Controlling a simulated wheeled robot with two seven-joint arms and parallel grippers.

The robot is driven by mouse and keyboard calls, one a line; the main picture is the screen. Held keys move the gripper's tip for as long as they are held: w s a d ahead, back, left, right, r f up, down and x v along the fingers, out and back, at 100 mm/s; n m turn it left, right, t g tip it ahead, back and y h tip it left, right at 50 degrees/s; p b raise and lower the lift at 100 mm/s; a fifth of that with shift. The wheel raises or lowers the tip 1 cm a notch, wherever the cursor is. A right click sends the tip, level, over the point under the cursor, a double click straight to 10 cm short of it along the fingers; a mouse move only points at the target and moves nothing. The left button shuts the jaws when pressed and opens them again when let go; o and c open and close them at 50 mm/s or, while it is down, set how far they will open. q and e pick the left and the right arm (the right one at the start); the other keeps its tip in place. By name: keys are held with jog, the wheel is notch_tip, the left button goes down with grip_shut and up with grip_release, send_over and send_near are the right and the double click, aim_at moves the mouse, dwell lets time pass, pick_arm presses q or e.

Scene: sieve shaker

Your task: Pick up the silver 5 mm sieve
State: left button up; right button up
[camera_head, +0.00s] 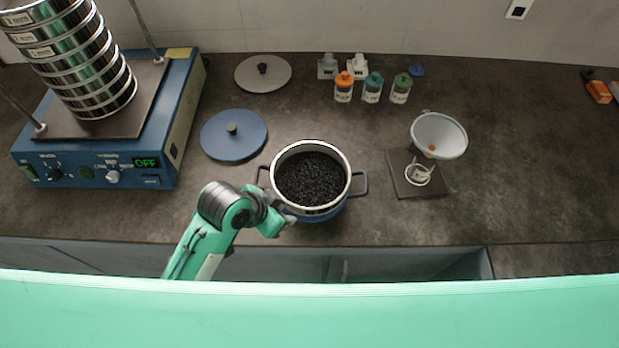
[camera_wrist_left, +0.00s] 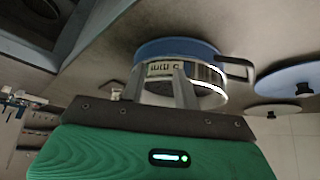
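The silver sieve (camera_head: 345,156) sits on a blue pot with side handles and holds black granules. In the left wrist view, the sieve (camera_wrist_left: 211,98) appears upside down, with a white label that seems to read 5 mm. My left gripper (camera_head: 288,220) is at the near left side of the sieve and pot. In the left wrist view, its two grey fingers (camera_wrist_left: 160,82) stand apart on either side of the label, close to the sieve wall. I cannot tell whether they touch it. My right gripper is not in view.
A shaker (camera_head: 95,175) with stacked sieves stands at left, its display reading OFF. A blue lid (camera_head: 234,148) and grey lid (camera_head: 262,82) lie behind the pot (camera_head: 330,215). Several small jars (camera_head: 372,92) stand at the back; a funnel (camera_head: 438,132) is at right. The right counter is mostly clear.

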pick_arm(q)
jog(key=w+d+r+m+g+h, duration=0.1)
jog(key=w+d+r+m, duration=0.1)
jog(key=d+r+m, duration=0.3)
notch_tip(320, 180, up, 6)
jog(key=m+g+y, duration=0.3)
jog(key=m+y, duration=0.3)
jog(key=m, duration=0.6)
send_over(284, 198)
jog(key=f, duration=0.3)
jog(key=f+p, duration=0.1)
jog(key=f, duration=0.4)
jog(key=shift+s+d+f, duration=0.15)
jog(key=shift+d+f, duration=0.1)
jog(key=shift+f, duration=0.05)
jog(key=f, duration=0.1)
jog(key=f+p, duration=0.2)
jog(key=f, duration=0.1)
jog(key=shift+a, duration=0.3)
jog(key=shift+f, duration=0.6)
grip_shut()
